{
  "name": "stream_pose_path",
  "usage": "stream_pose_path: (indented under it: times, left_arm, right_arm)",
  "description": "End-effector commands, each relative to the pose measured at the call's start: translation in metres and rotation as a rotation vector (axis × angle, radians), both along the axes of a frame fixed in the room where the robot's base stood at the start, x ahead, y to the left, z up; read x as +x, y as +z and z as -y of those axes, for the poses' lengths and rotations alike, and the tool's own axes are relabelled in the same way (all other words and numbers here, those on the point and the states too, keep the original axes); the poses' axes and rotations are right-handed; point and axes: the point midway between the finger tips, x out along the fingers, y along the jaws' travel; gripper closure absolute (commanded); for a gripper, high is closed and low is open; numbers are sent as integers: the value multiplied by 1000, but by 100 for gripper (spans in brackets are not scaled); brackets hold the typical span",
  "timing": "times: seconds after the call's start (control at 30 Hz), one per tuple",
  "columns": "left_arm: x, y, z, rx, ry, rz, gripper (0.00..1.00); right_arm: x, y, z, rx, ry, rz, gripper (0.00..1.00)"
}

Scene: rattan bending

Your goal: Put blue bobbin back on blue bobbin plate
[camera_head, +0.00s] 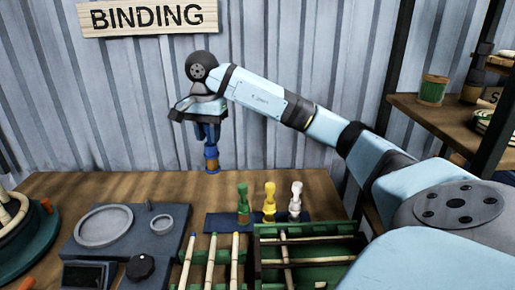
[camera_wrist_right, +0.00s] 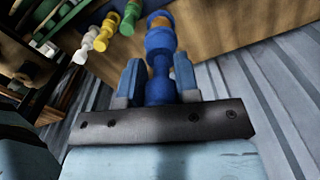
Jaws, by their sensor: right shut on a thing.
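My right gripper (camera_head: 208,133) is shut on the blue bobbin (camera_head: 211,158), which hangs upright below it, above the back of the table. In the right wrist view the blue bobbin (camera_wrist_right: 160,48) sits between the two blue fingers, with a brown band around its middle. A dark blue plate (camera_head: 218,225) lies on the table, below and slightly right of the held bobbin. Green (camera_head: 243,204), yellow (camera_head: 269,202) and white (camera_head: 295,202) bobbins stand on it in a row, and its left end is bare. My left gripper is out of view.
A green divided tray (camera_head: 310,254) with sticks stands in front of the plate. Left of it are upright sticks (camera_head: 211,262) and a grey station with round dishes (camera_head: 103,226). A corrugated wall is behind the table. Shelves (camera_head: 440,122) stand at right.

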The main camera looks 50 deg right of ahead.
Motion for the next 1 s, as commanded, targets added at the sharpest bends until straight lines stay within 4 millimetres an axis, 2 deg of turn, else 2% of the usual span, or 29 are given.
stream_pose_path:
  times: [0.17, 0.6, 0.7, 1.0]
  left_arm:
    - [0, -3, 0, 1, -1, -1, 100]
    - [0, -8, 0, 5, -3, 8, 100]
    - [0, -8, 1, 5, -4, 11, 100]
    - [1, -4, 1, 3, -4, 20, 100]
  right_arm:
    - [0, -11, 0, 0, 1, -3, 100]
    - [-1, -122, 0, 0, 1, -4, 100]
    - [-1, -141, -1, 1, 1, -3, 100]
    - [0, -166, -1, 1, 1, -1, 100]
